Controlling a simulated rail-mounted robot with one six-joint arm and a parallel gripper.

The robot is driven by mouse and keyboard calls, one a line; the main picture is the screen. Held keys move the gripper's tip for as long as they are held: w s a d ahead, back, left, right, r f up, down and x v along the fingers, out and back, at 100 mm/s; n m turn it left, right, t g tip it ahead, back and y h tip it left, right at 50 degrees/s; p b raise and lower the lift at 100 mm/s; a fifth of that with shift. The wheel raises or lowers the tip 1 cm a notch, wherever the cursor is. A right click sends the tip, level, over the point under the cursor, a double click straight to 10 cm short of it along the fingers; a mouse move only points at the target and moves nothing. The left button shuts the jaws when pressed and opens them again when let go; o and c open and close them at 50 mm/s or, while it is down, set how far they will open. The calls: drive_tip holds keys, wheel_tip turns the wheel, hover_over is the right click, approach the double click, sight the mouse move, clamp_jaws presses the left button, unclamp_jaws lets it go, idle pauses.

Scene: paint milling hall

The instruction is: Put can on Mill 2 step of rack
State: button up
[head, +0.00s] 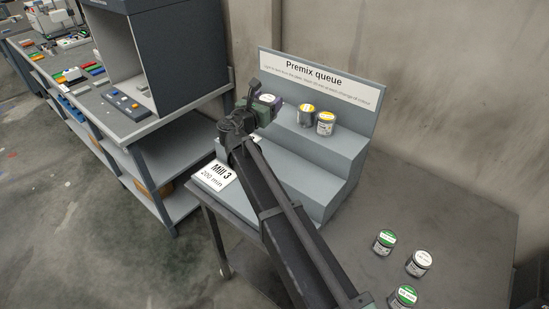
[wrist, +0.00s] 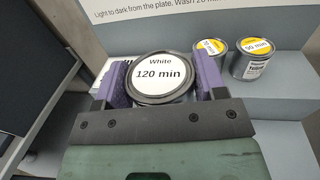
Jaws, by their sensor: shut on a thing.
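My gripper (wrist: 155,85) is shut on a can with a white lid label (wrist: 158,73) reading "White 120 min"; purple pads press its sides. In the head view, the white can (head: 268,98) is at the left of the grey stepped rack (head: 325,160), left of two yellow-labelled cans on an upper step. I cannot tell whether the held can touches a step. A "Mill 3, 200 min" card (head: 215,175) shows at the rack's lower left. My arm hides part of the lower steps, and no "Mill 2" label is readable.
The yellow cans (head: 306,114) and (head: 326,123) stand close together. Several green- and white-lidded cans (head: 419,263) stand on the table (head: 450,225) at the right. The "Premix queue" back panel (head: 315,82) rises behind the rack. A workbench with a dark booth (head: 165,50) stands at the left.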

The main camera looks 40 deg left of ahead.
wheel_tip(320, 180, down, 16)
drive_tip(key=b, duration=1.4)
drive_tip(key=shift+a+f, duration=0.1)
drive_tip(key=shift+f, duration=0.15)
drive_tip(key=shift+r, duration=0.25)
drive_tip(key=shift+f, duration=0.15)
drive_tip(key=o, duration=1)
drive_tip(key=shift+o, duration=0.2)
drive_tip(key=shift+s+r+p, duration=0.15)
drive_tip(key=shift+r+p, duration=0.1)
drive_tip(key=shift+p, duration=0.1)
drive_tip(key=s+d, duration=0.2)
drive_tip(key=s, duration=0.9)
drive_tip(key=shift+s, duration=0.3)
drive_tip(key=shift+d+f, duration=0.1)
